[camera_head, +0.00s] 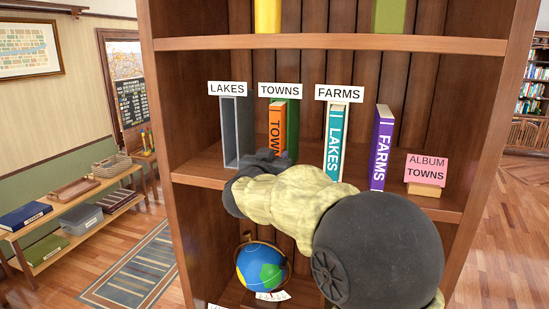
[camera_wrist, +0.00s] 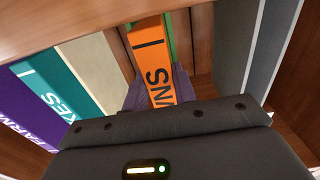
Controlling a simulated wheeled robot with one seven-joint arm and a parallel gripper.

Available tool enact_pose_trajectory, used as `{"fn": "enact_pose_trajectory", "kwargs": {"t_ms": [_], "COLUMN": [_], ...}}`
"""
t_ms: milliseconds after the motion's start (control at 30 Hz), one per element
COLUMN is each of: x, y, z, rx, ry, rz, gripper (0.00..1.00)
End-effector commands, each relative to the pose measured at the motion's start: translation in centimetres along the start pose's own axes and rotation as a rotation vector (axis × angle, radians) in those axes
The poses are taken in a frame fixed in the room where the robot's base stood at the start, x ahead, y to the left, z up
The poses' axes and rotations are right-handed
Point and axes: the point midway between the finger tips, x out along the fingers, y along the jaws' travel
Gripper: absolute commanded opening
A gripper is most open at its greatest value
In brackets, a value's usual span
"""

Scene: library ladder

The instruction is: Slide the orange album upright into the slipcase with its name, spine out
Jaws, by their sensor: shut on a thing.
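The orange album (camera_head: 277,125) stands upright with its spine facing out and its lower lettering hidden by my gripper. It is at the mouth of the green slipcase (camera_head: 293,128) under the TOWNS label (camera_head: 280,90). Green shows beside and behind it; I cannot tell how deep it sits. My gripper (camera_head: 271,158) is shut on the album's lower part. In the wrist view the orange spine (camera_wrist: 152,62) rises between the fingers (camera_wrist: 157,97), with a strip of the green slipcase (camera_wrist: 171,40) beside it. A pink card (camera_head: 427,168) reads ALBUM TOWNS.
A grey slipcase (camera_head: 229,135) stands empty left, under LAKES (camera_head: 228,88). The teal LAKES album (camera_head: 335,140) is under the FARMS label (camera_head: 339,92). The purple FARMS album (camera_head: 382,148) stands to its right. An upper shelf board (camera_head: 330,43) is overhead; a globe (camera_head: 262,266) is below.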

Motion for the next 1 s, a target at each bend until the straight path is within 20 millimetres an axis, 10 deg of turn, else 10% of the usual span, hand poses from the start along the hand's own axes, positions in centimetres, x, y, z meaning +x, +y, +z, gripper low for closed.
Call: {"fn": "enact_pose_trajectory", "kwargs": {"t_ms": [200,233,367,733,1000], "x": [0.5,0.4,0.4,0.0,-4.0], "y": [0.1,0.1,0.1,0.0,-0.1], "z": [-0.2,-0.2,-0.1,0.2,0.3], "rx": [0.0,0.0,0.0,0.0,0.002], "ry": [0.004,0.004,0.003,-0.001,0.002], "rz": [0.001,0.001,0.001,-0.001,-0.005], "gripper": [0.0,0.31,0.53,0.53,0.53]}}
